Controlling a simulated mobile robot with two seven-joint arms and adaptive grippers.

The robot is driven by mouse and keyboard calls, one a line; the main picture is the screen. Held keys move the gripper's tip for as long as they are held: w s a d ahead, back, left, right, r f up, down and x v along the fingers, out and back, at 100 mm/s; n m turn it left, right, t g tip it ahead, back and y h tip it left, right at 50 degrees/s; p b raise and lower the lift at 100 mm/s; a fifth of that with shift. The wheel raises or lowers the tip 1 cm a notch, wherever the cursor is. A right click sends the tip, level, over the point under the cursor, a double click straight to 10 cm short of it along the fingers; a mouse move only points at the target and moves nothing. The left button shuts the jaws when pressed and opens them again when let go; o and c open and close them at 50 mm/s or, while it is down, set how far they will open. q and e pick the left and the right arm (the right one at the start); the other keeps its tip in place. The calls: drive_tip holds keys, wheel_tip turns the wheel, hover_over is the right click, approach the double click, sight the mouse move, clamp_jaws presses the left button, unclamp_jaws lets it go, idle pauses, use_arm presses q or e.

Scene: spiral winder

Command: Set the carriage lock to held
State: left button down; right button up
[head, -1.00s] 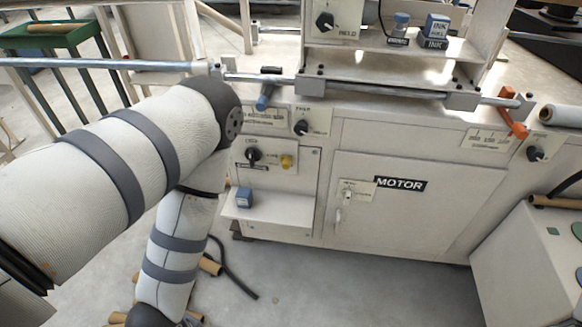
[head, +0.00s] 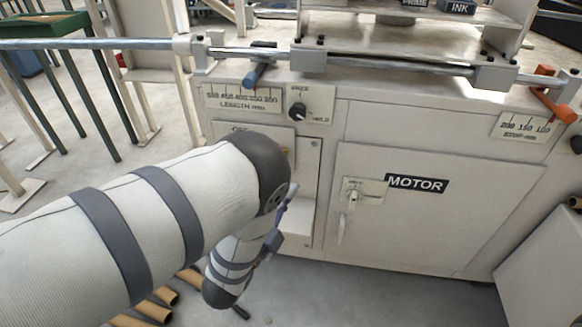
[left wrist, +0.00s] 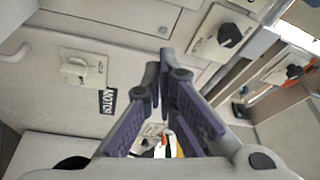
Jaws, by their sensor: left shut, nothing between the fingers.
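A black knob (head: 298,110) sits on a small pale plate on the machine's front, just under the rail; its lettering is too small to read surely. I take it for the carriage lock. It seems to be the knob (left wrist: 230,35) at upper right in the left wrist view. My left gripper (head: 291,190) is partly behind my arm, below this knob and apart from it. In the left wrist view its purple fingers (left wrist: 164,62) are together, with nothing between them. My right gripper is out of view.
The MOTOR door (head: 440,225) has a switch plate (head: 362,193). A blue lever (head: 256,74) and an orange lever (head: 553,105) hang at the rail (head: 400,63). Cardboard tubes (head: 150,312) lie on the floor.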

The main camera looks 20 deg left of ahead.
use_arm(q)
drive_tip(key=w+b, duration=0.1)
drive_tip(key=w, duration=0.9)
drive_tip(key=a, duration=0.1)
drive_tip(key=s+a, duration=0.1)
drive_tip(key=a, duration=0.1)
drive_tip(key=shift+f, duration=0.2)
drive_tip(key=shift+s+a, duration=0.2)
drive_tip(key=shift+a, duration=0.6)
drive_tip(key=shift+s+a, duration=0.25)
drive_tip(key=shift+a, duration=0.6)
drive_tip(key=shift+s+a, duration=0.2)
drive_tip(key=shift+a, duration=0.6)
